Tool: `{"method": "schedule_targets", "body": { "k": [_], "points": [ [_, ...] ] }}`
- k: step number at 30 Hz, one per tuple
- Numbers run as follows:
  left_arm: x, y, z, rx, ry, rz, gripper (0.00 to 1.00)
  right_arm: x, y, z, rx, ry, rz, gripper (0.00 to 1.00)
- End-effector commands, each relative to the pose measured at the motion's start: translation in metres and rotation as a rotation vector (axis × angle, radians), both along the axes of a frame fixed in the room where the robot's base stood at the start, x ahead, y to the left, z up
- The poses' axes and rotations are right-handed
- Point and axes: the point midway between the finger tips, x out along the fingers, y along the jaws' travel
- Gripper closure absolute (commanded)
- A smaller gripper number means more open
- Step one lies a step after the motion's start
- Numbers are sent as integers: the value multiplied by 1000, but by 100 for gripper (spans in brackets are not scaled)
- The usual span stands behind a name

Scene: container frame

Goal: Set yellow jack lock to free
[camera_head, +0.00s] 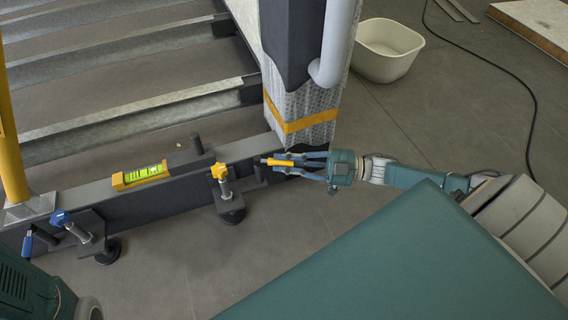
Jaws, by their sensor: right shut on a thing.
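The yellow jack (228,190) stands at the front side of the dark beam, with a yellow knob on top and a round black foot on the floor. To its right, near the beam's right end, is the yellow lock lever (280,162), pointing roughly sideways to the right. My right gripper (298,160) comes in from the right and is shut on the yellow lever; its fingers hide the lever's right end. My left gripper is not in view.
The blue jack (78,228) and a blue lever (28,243) are at the beam's left end. A spirit level (140,176) lies on the beam (108,190). A wrapped post (305,105) stands close behind my right gripper. A white tub (386,50) and a cable (500,70) lie beyond.

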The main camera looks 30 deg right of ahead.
Motion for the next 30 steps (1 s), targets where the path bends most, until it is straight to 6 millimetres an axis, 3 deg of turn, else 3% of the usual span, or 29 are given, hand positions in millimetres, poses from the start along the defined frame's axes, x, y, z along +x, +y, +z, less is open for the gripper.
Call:
{"method": "schedule_targets", "body": {
  "k": [12,13,15,25,30],
  "points": [
    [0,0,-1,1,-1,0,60,0,0,2,1,-2,5,100],
    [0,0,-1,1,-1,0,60,0,0,2,2,-3,6,78],
    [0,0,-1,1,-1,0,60,1,0,2,1,-2,5,64],
    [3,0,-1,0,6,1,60,-1,-2,0,0,-1,4,64],
    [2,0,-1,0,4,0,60,-13,-17,0,-2,2,3,64]
  ]
}}
